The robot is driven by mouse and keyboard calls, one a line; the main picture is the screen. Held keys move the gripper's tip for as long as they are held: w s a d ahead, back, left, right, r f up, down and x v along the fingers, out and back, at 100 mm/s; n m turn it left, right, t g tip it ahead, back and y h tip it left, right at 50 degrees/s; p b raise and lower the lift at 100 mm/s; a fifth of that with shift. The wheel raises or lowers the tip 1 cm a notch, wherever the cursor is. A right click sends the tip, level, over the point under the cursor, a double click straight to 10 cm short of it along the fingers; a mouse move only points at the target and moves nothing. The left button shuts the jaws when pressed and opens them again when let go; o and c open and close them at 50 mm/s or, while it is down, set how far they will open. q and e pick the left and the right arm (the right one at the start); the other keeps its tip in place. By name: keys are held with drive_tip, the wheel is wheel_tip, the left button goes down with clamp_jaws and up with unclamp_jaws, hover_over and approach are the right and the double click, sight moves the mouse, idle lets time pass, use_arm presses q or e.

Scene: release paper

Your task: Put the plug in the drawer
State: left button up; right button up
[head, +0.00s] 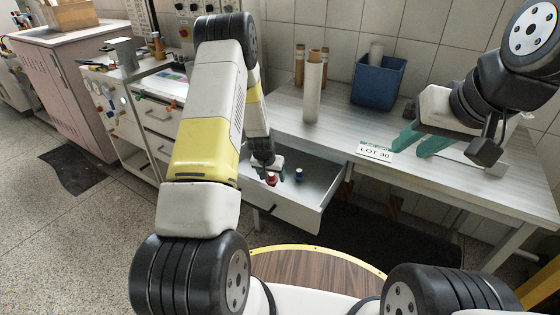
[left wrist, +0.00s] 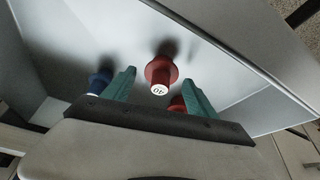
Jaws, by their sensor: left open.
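The drawer (head: 318,205) under the table is pulled open. My left gripper (head: 268,174) points down into it, with its green fingers apart in the left wrist view. A red plug (left wrist: 161,71) with a number on its white end shows between the fingertips, with a gap on each side. I cannot tell whether it touches the drawer floor. It also shows in the head view (head: 271,181). A blue plug (head: 299,174) is in the drawer to the right. Another red piece (left wrist: 177,103) is partly hidden by a finger. My right gripper (head: 410,150) is open and empty over the table.
On the table (head: 460,183) are a blue bin (head: 378,82), several brown and pale tubes (head: 313,90) and a LOT 30 label card (head: 374,151). A round wooden surface with a yellow rim (head: 315,262) is in front. A workbench with drawers (head: 155,115) stands at left.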

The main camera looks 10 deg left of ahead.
use_arm(q)
drive_tip(key=s+d+r, duration=0.1)
drive_tip(key=s+r, duration=0.4)
drive_tip(key=r, duration=0.6)
drive_tip(key=s+d+r+t+h, duration=0.1)
drive_tip(key=s+r, duration=0.4)
drive_tip(key=r, duration=0.6)
drive_tip(key=s+d+r, duration=0.1)
drive_tip(key=s+r, duration=0.4)
drive_tip(key=r, duration=0.6)
drive_tip(key=s+d+r, duration=0.1)
drive_tip(key=s+r, duration=0.3)
drive_tip(key=s, duration=0.5)
drive_tip(key=s+r, duration=0.4)
drive_tip(key=s, duration=0.5)
drive_tip(key=shift+d+r+t+h, duration=0.3)
drive_tip(key=shift+d+r+h, duration=0.05)
drive_tip(key=shift+d+h, duration=0.05)
drive_tip(key=shift+s, duration=0.1)
drive_tip(key=shift+c, duration=0.4)
